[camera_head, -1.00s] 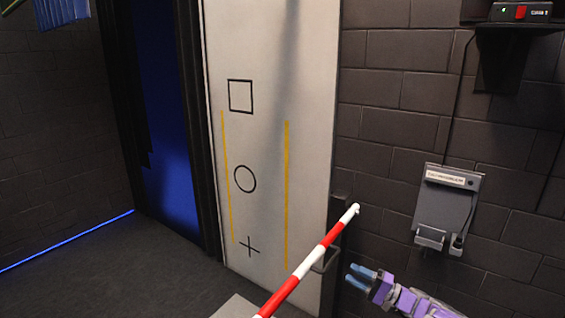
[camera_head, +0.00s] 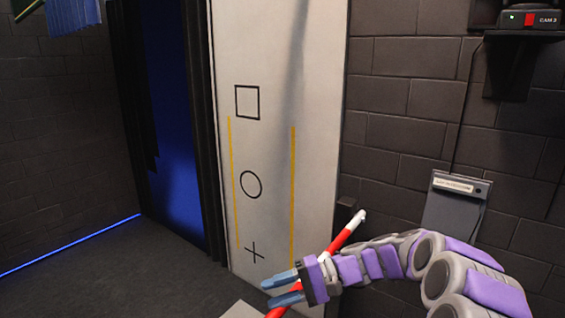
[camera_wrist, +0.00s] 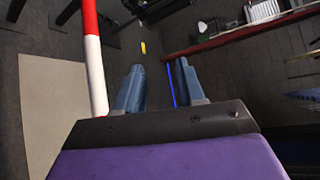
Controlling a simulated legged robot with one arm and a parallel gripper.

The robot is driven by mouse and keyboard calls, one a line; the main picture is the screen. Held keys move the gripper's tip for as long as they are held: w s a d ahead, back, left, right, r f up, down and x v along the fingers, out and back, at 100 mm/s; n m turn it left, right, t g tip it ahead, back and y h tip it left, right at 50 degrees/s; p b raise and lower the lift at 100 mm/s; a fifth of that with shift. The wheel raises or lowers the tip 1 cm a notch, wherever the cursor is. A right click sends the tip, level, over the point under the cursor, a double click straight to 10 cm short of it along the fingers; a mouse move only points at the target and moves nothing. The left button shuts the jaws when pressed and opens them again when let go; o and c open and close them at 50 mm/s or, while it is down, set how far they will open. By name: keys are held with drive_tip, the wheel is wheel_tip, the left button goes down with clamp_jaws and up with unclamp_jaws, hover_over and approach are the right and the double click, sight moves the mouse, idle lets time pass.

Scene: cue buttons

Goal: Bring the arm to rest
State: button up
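My gripper (camera_head: 266,293) is in the lower middle of the head view, at the end of my purple and grey arm. Its two blue fingers are apart with nothing between them. In the wrist view, my gripper (camera_wrist: 160,66) also shows open and empty. In the head view, my arm reaches in from the lower right and passes in front of the red-and-white pole (camera_head: 348,228), hiding part of it. In the wrist view, the pole (camera_wrist: 95,75) runs to the left of the fingers. I cannot tell whether my arm touches it.
A white panel (camera_head: 270,60) bears a square, a circle, a cross and yellow lines. A grey wall box (camera_head: 455,208), partly hidden by my arm, hangs at the right. A camera device (camera_head: 530,18) sits at top right. Open floor (camera_head: 120,275) lies at lower left.

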drive_tip(key=s+n+g+h, duration=0.15)
drive_tip(key=s+h, duration=0.55)
drive_tip(key=s, duration=1.1)
drive_tip(key=s+d+f+t+h, duration=0.1)
drive_tip(key=s+d+f+h, duration=0.1)
drive_tip(key=s+d+h, duration=0.2)
drive_tip(key=s+d+f+t+h, duration=0.1)
drive_tip(key=s+d+f+h, duration=0.1)
drive_tip(key=s+d, duration=0.9)
drive_tip(key=shift+s+f+h, duration=0.4)
drive_tip(key=shift+s+h, duration=0.1)
drive_tip(key=shift+h, duration=0.4)
drive_tip(key=shift+d, duration=0.1)
